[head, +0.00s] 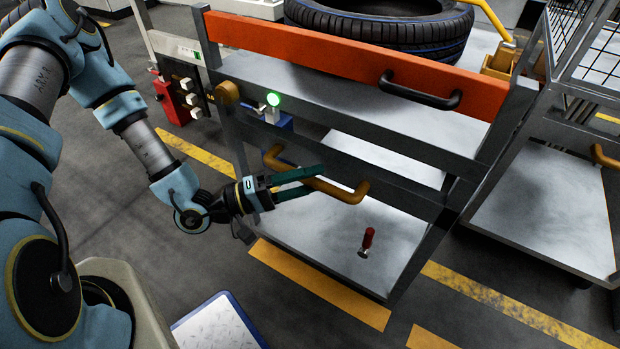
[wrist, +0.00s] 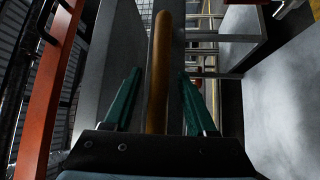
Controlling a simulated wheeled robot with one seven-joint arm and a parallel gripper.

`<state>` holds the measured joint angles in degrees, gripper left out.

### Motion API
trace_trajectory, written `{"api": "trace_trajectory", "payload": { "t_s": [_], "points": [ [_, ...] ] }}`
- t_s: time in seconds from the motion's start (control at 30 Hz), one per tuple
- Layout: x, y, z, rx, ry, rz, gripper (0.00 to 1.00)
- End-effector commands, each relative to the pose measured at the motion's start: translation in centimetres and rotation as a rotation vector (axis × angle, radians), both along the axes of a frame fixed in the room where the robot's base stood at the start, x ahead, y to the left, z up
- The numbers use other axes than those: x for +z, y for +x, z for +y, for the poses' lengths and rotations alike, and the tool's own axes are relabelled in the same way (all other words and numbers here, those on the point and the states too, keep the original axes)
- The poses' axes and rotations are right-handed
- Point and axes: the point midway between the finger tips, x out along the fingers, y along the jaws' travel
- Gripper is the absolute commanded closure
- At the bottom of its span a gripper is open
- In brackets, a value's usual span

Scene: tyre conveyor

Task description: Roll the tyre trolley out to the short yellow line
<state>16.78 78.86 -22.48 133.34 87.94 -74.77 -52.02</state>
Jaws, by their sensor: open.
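The tyre trolley (head: 320,232) is a grey metal frame with shelves, standing in the middle of the head view. An orange bar with a black handle runs across its top. A brown-yellow grab handle (head: 340,192) sticks out from its near side; it also shows in the wrist view (wrist: 158,60). My gripper (head: 318,178) is open at this handle, with its green fingers on either side of the bar and gaps visible in the wrist view. A short yellow strip (head: 320,285) lies on the floor along the trolley's near edge. Another yellow piece (head: 430,339) lies at the bottom edge.
A black tyre (head: 385,30) lies behind the orange bar. A second trolley with mesh sides (head: 555,205) stands close on the right. A longer yellow line (head: 500,302) crosses the floor at lower right. A red-handled piece (head: 368,240) stands at the lower shelf.

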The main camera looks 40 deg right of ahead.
Motion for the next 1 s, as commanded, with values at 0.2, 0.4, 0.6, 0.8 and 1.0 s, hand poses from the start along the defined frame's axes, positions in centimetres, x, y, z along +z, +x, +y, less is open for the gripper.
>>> {"api": "trace_trajectory", "payload": {
  "t_s": [0.2,0.4,0.6,0.8,1.0],
  "points": [
    [-0.1,0.3,0.5,0.001,0.001,0.000,0.43],
    [-0.5,1.9,3.3,0.004,0.000,-0.001,0.43],
    [-1.1,3.7,6.8,0.004,0.002,0.000,0.43],
    [-1.4,4.7,9.0,0.002,0.000,-0.001,0.43],
    [-1.5,5.0,9.5,0.000,0.000,0.001,0.43]
  ]
}}
